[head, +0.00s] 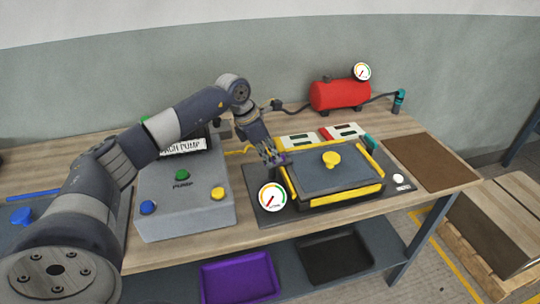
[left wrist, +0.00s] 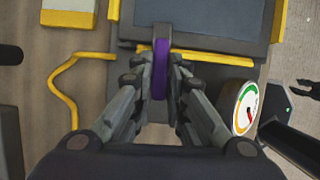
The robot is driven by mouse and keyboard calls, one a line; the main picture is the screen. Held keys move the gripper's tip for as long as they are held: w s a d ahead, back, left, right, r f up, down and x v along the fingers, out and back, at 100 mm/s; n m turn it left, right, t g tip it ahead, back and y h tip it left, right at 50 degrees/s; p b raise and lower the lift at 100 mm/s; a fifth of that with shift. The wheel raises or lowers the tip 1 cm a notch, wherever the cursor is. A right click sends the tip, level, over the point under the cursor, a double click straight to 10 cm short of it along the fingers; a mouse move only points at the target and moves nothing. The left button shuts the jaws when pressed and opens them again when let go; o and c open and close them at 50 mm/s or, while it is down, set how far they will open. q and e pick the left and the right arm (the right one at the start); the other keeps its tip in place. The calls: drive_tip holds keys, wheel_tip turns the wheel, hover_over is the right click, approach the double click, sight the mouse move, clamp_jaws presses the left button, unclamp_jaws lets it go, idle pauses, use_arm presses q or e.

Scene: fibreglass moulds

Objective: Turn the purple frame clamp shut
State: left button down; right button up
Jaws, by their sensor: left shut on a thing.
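The purple frame clamp (left wrist: 160,68) is a narrow upright piece at the edge of the yellow-trimmed frame in the left wrist view. My left gripper (left wrist: 160,85) is shut on it, with one finger on each side. In the head view my left gripper (head: 275,158) reaches down to the left side of the mould frame (head: 345,198) and hides most of the clamp. The mould's dark blue-grey lid (head: 320,180) lies inside the frame and bears a yellow knob (head: 331,159).
A grey pump box (head: 185,205) with coloured buttons stands left of the mould. A gauge (head: 271,197) stands at the mould base's front left corner. A red tank (head: 340,94) is behind. A brown mat (head: 430,162) lies at right.

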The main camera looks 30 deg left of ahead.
use_arm(q)
drive_tip(key=shift+r, duration=0.1)
drive_tip(key=c, duration=1.6)
unclamp_jaws()
drive_tip(key=v, duration=1.2)
